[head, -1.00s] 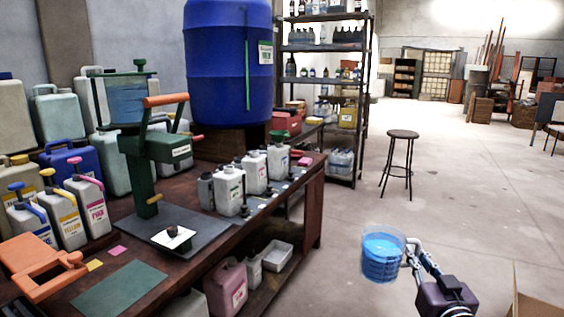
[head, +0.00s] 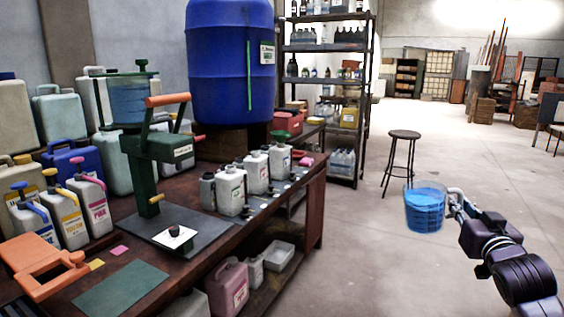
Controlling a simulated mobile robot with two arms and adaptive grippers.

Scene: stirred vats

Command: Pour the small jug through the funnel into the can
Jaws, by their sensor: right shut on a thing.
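The small jug (head: 425,211) is a clear vessel with bright blue liquid in it. It is upright or nearly so, in the air over the open floor right of the bench. My right gripper (head: 455,202) is shut on its right side. Several white cans (head: 230,190) with coloured labels stand in a row along the bench's right edge. A small green piece (head: 280,135) shows above the farthest one; I cannot tell whether it is a funnel. Which can is the task's one is unclear. My left gripper is not in view.
The dark wooden bench (head: 262,215) also carries a green press (head: 155,150), pump-topped bottles (head: 60,215) and an orange clamp-like piece (head: 40,262). A large blue barrel (head: 230,60) stands behind. A stool (head: 403,135) stands beyond the jug.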

